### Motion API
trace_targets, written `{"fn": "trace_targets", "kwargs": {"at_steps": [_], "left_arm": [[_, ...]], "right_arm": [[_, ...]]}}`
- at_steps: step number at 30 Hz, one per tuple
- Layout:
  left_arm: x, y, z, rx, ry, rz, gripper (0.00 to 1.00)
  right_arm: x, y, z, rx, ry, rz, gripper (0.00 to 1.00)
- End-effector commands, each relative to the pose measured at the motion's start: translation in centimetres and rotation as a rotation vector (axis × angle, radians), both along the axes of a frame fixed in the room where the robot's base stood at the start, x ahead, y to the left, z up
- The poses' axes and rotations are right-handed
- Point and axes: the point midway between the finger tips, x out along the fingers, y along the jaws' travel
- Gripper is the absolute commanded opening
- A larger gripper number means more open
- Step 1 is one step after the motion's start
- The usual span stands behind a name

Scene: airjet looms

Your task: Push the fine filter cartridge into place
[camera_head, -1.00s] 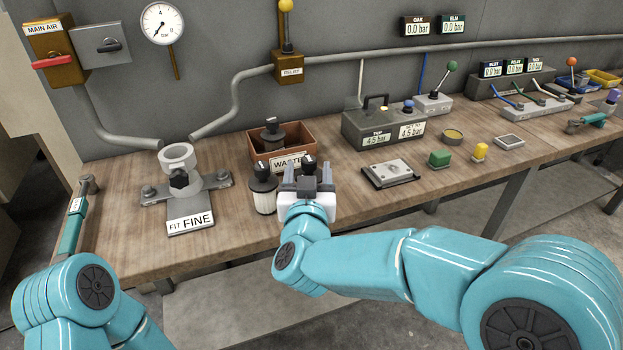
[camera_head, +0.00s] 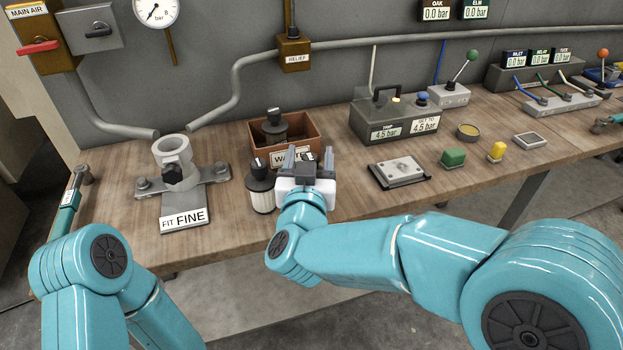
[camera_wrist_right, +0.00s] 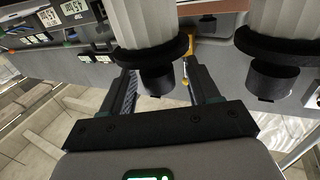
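The filter housing (camera_head: 174,150) is a light grey ring with a black knob, on a bracket marked "FIT FINE" (camera_head: 184,218). A white pleated cartridge with a black cap (camera_head: 262,195) stands upright on the bench to its right. My right gripper (camera_head: 308,158) is right of that cartridge. In the right wrist view, the open fingers (camera_wrist_right: 163,88) flank the black knob of a second pleated cartridge (camera_wrist_right: 147,22), with gaps visible beside the knob. In the head view the gripper hides most of this cartridge. My left gripper is out of view; only part of its arm shows.
A brown box marked as waste (camera_head: 312,128), with a dark-capped cartridge (camera_head: 271,124) inside, stands behind the gripper. A grey pressure unit (camera_head: 365,125), a flat metal plate (camera_head: 398,172) and green block (camera_head: 453,158) are to the right. Bare bench lies before the housing.

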Motion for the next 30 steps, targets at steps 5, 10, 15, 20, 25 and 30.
{"fn": "trace_targets", "kwargs": {"at_steps": [5, 10, 15, 20, 25, 30], "left_arm": [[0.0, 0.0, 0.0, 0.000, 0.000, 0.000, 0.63], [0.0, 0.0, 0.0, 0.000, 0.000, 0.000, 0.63], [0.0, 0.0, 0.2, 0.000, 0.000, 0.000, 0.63], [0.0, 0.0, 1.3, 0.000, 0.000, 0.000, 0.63], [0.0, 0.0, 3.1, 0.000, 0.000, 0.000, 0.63], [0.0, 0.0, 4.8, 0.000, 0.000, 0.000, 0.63]], "right_arm": [[-0.1, 0.0, 0.0, 0.000, 0.001, 0.000, 0.03], [0.0, 0.0, 0.0, 0.000, 0.001, 0.000, 0.00], [0.2, -0.1, 0.5, 0.000, 0.001, 0.001, 0.00], [0.3, -0.1, 3.6, 0.004, -0.003, 0.001, 0.00], [0.3, -0.2, 9.1, 0.006, -0.005, 0.001, 0.00], [0.3, -0.2, 14.2, 0.005, -0.003, 0.000, 0.00]]}}
